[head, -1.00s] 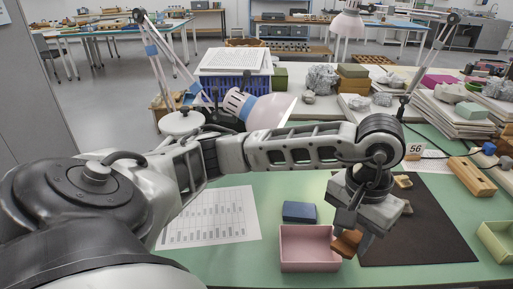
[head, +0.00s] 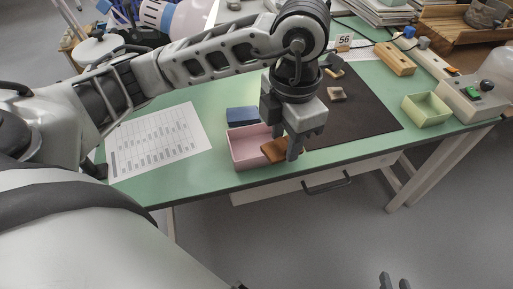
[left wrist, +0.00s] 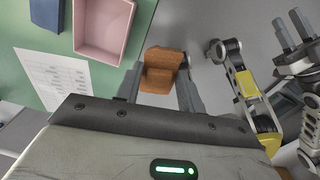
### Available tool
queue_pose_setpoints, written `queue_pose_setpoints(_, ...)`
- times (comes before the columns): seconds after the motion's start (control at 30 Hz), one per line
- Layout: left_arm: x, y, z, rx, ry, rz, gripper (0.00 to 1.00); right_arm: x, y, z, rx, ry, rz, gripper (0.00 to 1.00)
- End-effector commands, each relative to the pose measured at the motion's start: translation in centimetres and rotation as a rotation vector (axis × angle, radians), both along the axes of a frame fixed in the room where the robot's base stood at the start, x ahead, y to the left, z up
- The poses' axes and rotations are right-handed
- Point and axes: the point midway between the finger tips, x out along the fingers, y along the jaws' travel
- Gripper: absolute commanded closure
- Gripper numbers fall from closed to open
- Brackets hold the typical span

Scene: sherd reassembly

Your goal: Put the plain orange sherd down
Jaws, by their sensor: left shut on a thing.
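The plain orange sherd (head: 272,151) is held in my left gripper (head: 282,152). In the left wrist view the sherd (left wrist: 160,72) sits between the two fingers (left wrist: 158,88), with floor behind it. In the head view it overlaps the front right part of a pink open box (head: 245,158); its height above the box is hard to tell.
A blue block (head: 242,115) lies behind the pink box. A printed sheet (head: 160,142) lies left. A dark mat (head: 365,118) with small pieces (head: 336,94) lies right. A yellow-green box (head: 427,108) stands farther right. The green table's front edge is close.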

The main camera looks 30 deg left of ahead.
Motion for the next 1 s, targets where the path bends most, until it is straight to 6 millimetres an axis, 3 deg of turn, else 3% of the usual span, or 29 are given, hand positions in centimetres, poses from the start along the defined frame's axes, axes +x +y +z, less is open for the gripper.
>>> queue_pose_setpoints(0.3, -1.1, -0.9, 0.4, -0.010, 0.002, 0.866, 0.85, -0.1, 0.0, -0.2, 0.003, 0.003, -0.001, 0.72)
queue_pose_setpoints(0.5, -1.5, -1.1, 0.6, -0.012, 0.004, 1.195, 0.85, -0.2, 0.0, -0.3, 0.004, 0.004, -0.001, 0.72)
queue_pose_setpoints(0.73, -0.7, 0.2, -0.3, -0.009, 0.006, 1.304, 0.85, -0.2, 0.1, -0.7, 0.007, 0.004, -0.001, 0.72)
queue_pose_setpoints(1.0, 3.0, 5.6, -3.0, -0.006, 0.004, 1.306, 0.85, -0.2, 0.2, -0.6, 0.018, 0.002, -0.004, 0.72)
